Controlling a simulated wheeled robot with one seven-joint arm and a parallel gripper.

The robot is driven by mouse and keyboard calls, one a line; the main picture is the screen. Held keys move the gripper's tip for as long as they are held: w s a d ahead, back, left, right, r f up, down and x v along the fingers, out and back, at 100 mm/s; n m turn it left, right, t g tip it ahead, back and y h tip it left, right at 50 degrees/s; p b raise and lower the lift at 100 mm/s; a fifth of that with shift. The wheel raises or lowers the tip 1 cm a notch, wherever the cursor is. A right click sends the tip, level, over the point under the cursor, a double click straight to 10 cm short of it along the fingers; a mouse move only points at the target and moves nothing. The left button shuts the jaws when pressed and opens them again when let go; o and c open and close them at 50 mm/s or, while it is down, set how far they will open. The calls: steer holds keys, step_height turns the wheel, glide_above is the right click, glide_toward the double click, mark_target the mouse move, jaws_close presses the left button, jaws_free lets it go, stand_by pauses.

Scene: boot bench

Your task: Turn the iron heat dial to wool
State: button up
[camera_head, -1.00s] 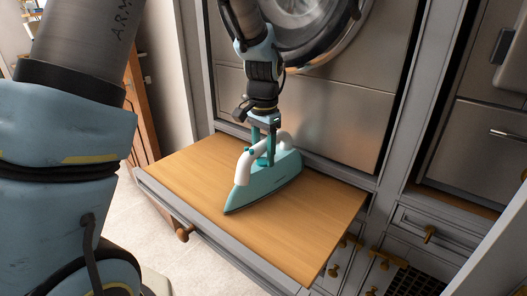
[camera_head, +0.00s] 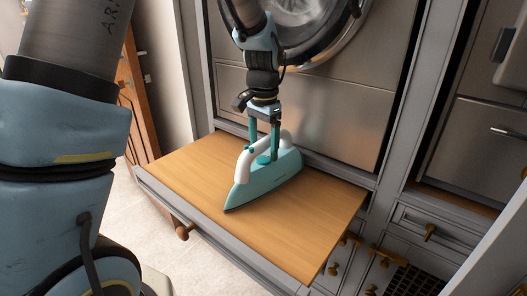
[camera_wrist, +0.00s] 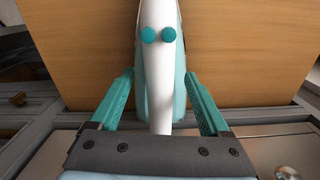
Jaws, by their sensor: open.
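A teal iron (camera_head: 262,183) with a white handle (camera_head: 244,164) rests on the wooden pull-out board, its pointed end toward the front. Its white handle (camera_wrist: 159,75) runs up the middle of the wrist view, with two teal round buttons (camera_wrist: 158,35) on it. The teal disc of the heat dial (camera_head: 263,160) shows under the handle, partly hidden by my gripper. My gripper (camera_head: 264,152) is open and points down over the rear of the iron. In the wrist view, its teal fingers (camera_wrist: 159,85) stand apart on either side of the handle. No dial markings are readable.
The wooden board (camera_head: 185,165) is clear around the iron. A steel appliance with a round door (camera_head: 310,30) stands close behind the board. Drawers with brass knobs (camera_head: 430,232) are at the right. A wooden knob (camera_head: 183,232) sticks out at the board's front.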

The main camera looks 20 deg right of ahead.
step_height(320, 180, up, 9)
stand_by(0.3)
steer(key=shift+a, duration=0.1)
steer(key=s+a+n+p, duration=0.1)
steer(key=a+n, duration=0.3)
steer(key=a, duration=0.6)
steer(key=s+a+f+n+t+p, duration=0.1)
steer(key=a+n+p, duration=0.2)
steer(key=a, duration=0.7)
steer(key=s+a+f+n+p, duration=0.1)
steer(key=a+n, duration=0.4)
steer(key=a, duration=0.5)
steer(key=shift+s+t+p, duration=0.3)
steer(key=shift+s+p, duration=0.15)
steer(key=shift+p, duration=0.1)
steer(key=shift+a, duration=0.1)
